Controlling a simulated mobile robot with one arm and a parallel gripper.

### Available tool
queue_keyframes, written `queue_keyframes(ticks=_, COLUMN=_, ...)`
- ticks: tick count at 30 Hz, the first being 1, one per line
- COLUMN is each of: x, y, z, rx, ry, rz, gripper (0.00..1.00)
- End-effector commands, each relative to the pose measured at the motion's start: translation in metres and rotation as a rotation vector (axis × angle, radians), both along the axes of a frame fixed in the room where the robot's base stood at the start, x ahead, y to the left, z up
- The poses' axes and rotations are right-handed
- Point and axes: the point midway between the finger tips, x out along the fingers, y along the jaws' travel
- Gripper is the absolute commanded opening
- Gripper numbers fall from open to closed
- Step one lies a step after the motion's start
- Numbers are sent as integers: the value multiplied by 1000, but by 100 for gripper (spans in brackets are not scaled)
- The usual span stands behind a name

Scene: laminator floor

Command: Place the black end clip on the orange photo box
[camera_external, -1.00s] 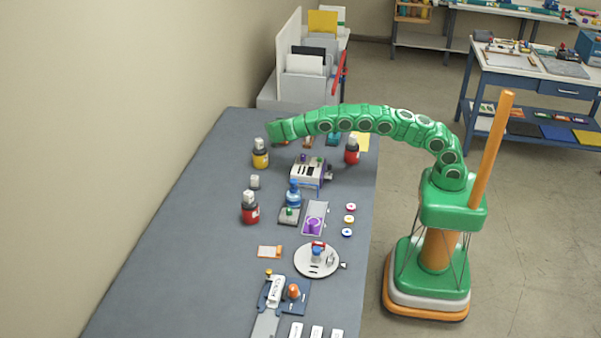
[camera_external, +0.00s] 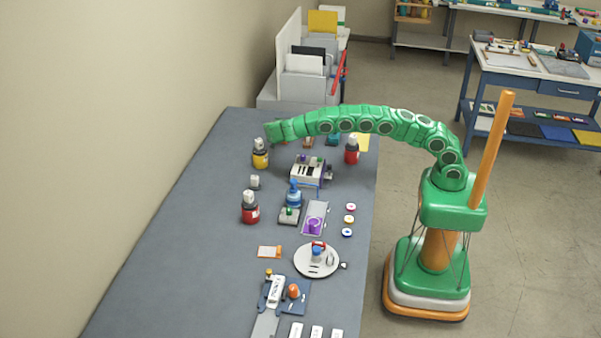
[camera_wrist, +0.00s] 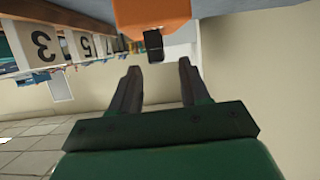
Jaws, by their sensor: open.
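In the wrist view, my gripper (camera_wrist: 157,82) is open, its two dark fingers apart with nothing between them. A small black block (camera_wrist: 153,46), which looks like the black end clip, shows just beyond the fingertips. It sits against or in front of a large orange surface (camera_wrist: 150,12) at the top edge. That surface may be the orange photo box, but it is cut off. I cannot tell whether block and orange surface touch. In the outside view my green arm reaches over the table's far end; the fingers, clip and box cannot be made out there.
The grey table (camera_external: 160,265) holds a yellow-and-black bottle (camera_external: 260,155), a red bottle (camera_external: 250,208), a white machine (camera_external: 307,170) and a round white plate (camera_external: 316,260). Numbered white labels (camera_wrist: 40,42) show at left in the wrist view. The table's left side is clear.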

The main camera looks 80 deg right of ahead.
Motion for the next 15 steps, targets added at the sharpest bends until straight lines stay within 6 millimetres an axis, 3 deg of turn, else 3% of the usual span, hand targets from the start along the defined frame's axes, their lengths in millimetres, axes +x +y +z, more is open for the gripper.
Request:
queue_keyframes(ticks=4, x=0, y=26, z=12, rx=-1, ry=-3, rz=-1, gripper=46)
queue_keyframes(ticks=9, x=0, y=25, z=45, rx=0, ry=-7, rz=-2, gripper=46)
queue_keyframes(ticks=15, x=0, y=26, z=69, rx=0, ry=-2, rz=-1, gripper=46)
